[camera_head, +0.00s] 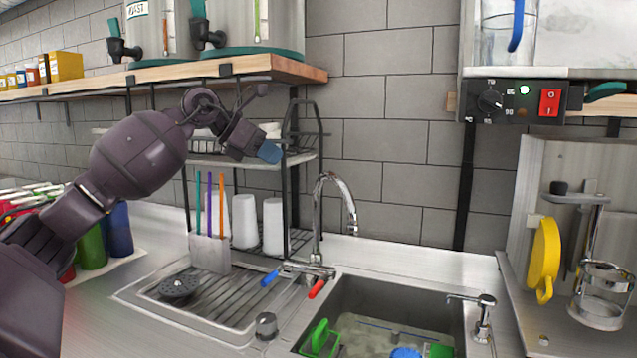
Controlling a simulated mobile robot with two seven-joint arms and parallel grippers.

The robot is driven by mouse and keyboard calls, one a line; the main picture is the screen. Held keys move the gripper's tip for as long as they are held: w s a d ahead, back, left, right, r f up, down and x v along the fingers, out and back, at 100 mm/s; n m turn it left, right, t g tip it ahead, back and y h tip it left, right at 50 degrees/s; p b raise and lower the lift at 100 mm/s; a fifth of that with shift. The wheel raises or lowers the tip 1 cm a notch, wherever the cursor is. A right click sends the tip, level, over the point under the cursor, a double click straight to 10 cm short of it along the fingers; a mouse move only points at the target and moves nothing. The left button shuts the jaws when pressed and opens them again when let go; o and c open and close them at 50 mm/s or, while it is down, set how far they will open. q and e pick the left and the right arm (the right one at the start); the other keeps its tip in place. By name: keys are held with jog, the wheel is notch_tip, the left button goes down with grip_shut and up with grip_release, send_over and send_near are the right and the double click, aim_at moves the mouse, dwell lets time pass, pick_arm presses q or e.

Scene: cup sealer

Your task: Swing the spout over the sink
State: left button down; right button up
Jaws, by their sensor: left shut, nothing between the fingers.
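The chrome gooseneck spout (337,183) rises from the faucet behind the left end of the sink (455,320). Its arch bends to the right, and its outlet hangs in front of the wall; I cannot tell how far it reaches over the basin. The faucet has a blue lever and a red lever (317,289) at its base. My left gripper (268,152) is up and to the left of the spout, in front of the dish rack, apart from the spout. It is shut and empty, with its blue tip pointing right. My right gripper is not in view.
A black dish rack (291,200) with white cups and a utensil holder (209,253) stands left of the spout. A small tap (484,318) stands right of the basin, which holds green and blue items. Shelves hang above.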

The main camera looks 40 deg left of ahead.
pick_arm(q)
send_near(333, 181)
jog(key=shift+x, duration=3.6)
jog(key=shift+s, duration=0.1)
